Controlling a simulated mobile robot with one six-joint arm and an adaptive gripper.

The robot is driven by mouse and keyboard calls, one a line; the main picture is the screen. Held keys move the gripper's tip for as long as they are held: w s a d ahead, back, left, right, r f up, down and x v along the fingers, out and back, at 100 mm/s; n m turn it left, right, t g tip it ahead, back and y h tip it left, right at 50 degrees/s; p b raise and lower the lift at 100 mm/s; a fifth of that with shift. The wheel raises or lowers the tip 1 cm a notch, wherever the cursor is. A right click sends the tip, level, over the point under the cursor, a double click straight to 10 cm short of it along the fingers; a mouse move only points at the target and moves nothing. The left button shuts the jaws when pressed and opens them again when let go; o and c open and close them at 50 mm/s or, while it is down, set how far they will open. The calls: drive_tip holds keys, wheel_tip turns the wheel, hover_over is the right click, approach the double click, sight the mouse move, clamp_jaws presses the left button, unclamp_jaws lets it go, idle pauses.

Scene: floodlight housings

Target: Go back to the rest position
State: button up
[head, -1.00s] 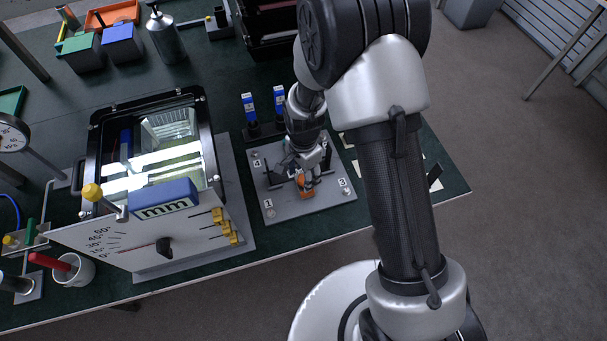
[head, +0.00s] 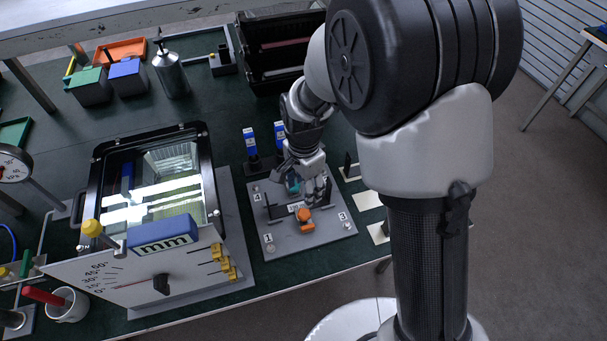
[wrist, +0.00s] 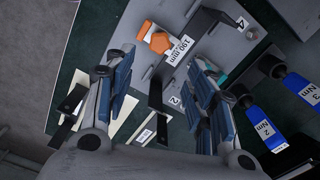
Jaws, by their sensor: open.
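My gripper (head: 308,188) hangs over the grey numbered plate (head: 285,238) at the front of the bench. In the wrist view the orange part (wrist: 159,42) lies beyond the fingertips, beside a "190 mm" label. My gripper hides some of the plate's middle.
A glass-topped box with an "mm" block (head: 164,232) stands left of the plate. Blue-labelled Nm tools (head: 251,142) stand upright behind it. A dark crate (head: 270,55) is at the back. Pale cards (head: 366,200) lie to the right. Open floor lies in front.

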drive_tip(key=s+d+r+n+t, duration=0.1)
drive_tip(key=s+d+r+n, duration=0.25)
drive_tip(key=r, duration=0.45)
drive_tip(key=s+d+r+n+t, duration=0.15)
drive_tip(key=s+d+r, duration=0.25)
drive_tip(key=r, duration=0.5)
drive_tip(key=s+d+r+n+t, duration=0.1)
drive_tip(key=s+d+r+n, duration=0.1)
drive_tip(key=s, duration=0.4)
drive_tip(key=s+d+r+n+t, duration=0.1)
drive_tip(key=s+d+r+n, duration=0.1)
drive_tip(key=s, duration=0.4)
drive_tip(key=shift+s+d+r+n, duration=0.25)
drive_tip(key=shift+d+r+n, duration=0.15)
drive_tip(key=shift+d+n, duration=0.4)
